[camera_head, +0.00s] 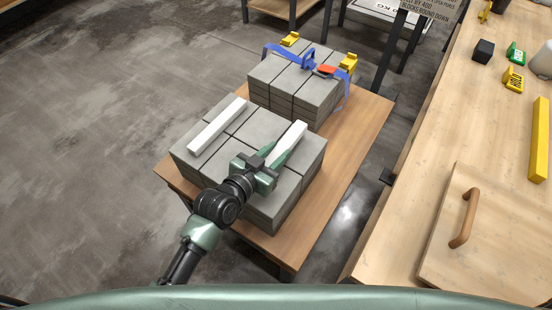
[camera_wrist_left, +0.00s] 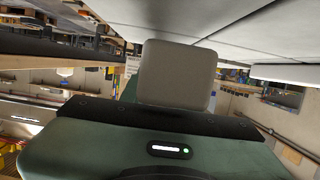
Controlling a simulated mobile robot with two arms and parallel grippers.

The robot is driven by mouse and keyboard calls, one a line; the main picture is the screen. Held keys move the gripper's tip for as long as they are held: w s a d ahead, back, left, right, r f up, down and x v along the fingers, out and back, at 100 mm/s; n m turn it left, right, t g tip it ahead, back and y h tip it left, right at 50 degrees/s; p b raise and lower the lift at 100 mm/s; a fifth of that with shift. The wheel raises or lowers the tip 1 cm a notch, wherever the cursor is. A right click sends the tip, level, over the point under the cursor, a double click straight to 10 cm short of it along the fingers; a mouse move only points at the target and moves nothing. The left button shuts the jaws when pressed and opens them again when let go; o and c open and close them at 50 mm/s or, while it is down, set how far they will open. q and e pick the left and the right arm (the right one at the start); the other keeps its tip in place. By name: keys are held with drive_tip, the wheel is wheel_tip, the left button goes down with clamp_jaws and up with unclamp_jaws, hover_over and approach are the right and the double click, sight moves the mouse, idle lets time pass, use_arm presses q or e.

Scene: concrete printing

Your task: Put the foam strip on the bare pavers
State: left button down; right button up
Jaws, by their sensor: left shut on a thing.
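My left gripper (camera_head: 283,155) is shut on a white foam strip (camera_head: 294,138) over the right part of the near paver stack (camera_head: 258,125). The strip points away from me, and its near part is hidden by the fingers. In the left wrist view the strip's blunt grey-looking end (camera_wrist_left: 177,75) stands out in front of the gripper, with grey paver faces (camera_wrist_left: 265,35) close to it. I cannot tell whether the strip touches the pavers. A second white strip (camera_head: 217,125) lies on the left part of the same stack. My right gripper is not in view.
A workbench (camera_head: 490,130) on the right holds a handled board (camera_head: 490,235) and a yellow bar (camera_head: 539,140).

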use_arm(q)
drive_tip(key=shift+f, duration=1.35)
drive_tip(key=c, duration=1)
unclamp_jaws()
drive_tip(key=shift+f, duration=0.15)
drive_tip(key=shift+c, duration=0.2)
drive_tip(key=v, duration=1.2)
drive_tip(key=shift+r, duration=0.25)
